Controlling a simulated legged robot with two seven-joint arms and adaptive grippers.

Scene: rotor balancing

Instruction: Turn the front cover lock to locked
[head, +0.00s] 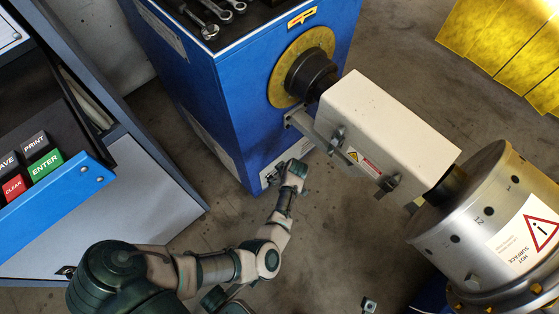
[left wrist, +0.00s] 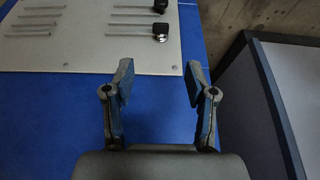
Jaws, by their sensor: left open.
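A light grey slotted panel (left wrist: 80,45) on a blue face fills the upper left of the left wrist view. Two black knobs sit at its right edge: a lower knob (left wrist: 160,32) and an upper knob (left wrist: 160,5) cut by the picture's top. Each has a light mark on it. I cannot tell which is the front cover lock or how it is set. My left gripper (left wrist: 160,84) is open and empty, with the knobs ahead of it, between the lines of its fingers. In the head view my left gripper (head: 280,176) is close to the blue cabinet's (head: 235,110) lower corner.
A grey shaft cover (head: 385,125) reaches from the cabinet's black hub (head: 312,75) to a silver motor (head: 480,205) with a hot surface label. A control desk (head: 120,200) stands at the left. Wrenches (head: 205,15) lie on the cabinet. Floor shows between them.

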